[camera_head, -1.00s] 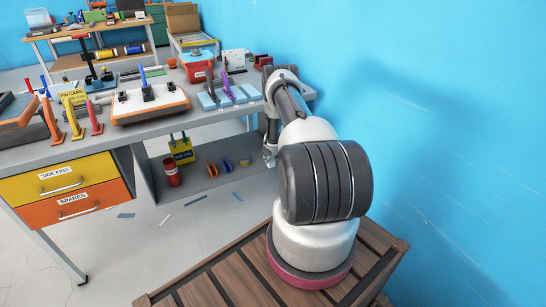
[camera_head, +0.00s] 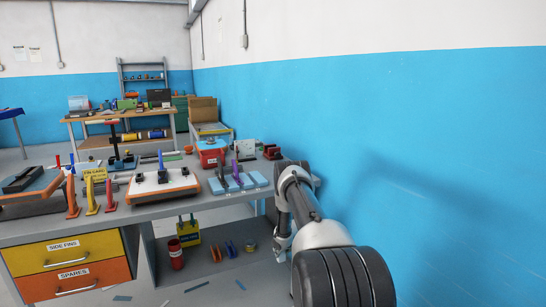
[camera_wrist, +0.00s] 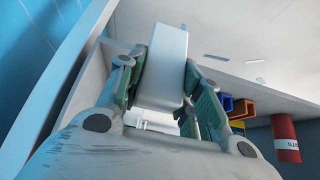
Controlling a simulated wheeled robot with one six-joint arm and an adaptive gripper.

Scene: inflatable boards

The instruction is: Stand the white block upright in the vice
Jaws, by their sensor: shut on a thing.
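The white block (camera_wrist: 165,65) is in the wrist view, between the green pads of my gripper (camera_wrist: 163,90). My gripper is shut on it, and the block sticks out beyond the fingers. In the head view my gripper (camera_head: 282,243) is small, low beside the right end of the workbench, below its top; the block cannot be made out there. A small dark red item (camera_head: 272,152) at the back right of the benchtop may be the vice, but its jaws are too small to tell.
The workbench (camera_head: 140,211) holds an orange-sided board (camera_head: 163,188), a light blue rack with purple fins (camera_head: 238,182) and a red box (camera_head: 211,152). The shelf below holds a red can (camera_head: 176,254) and small fins. A blue wall (camera_head: 420,150) stands close on the right.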

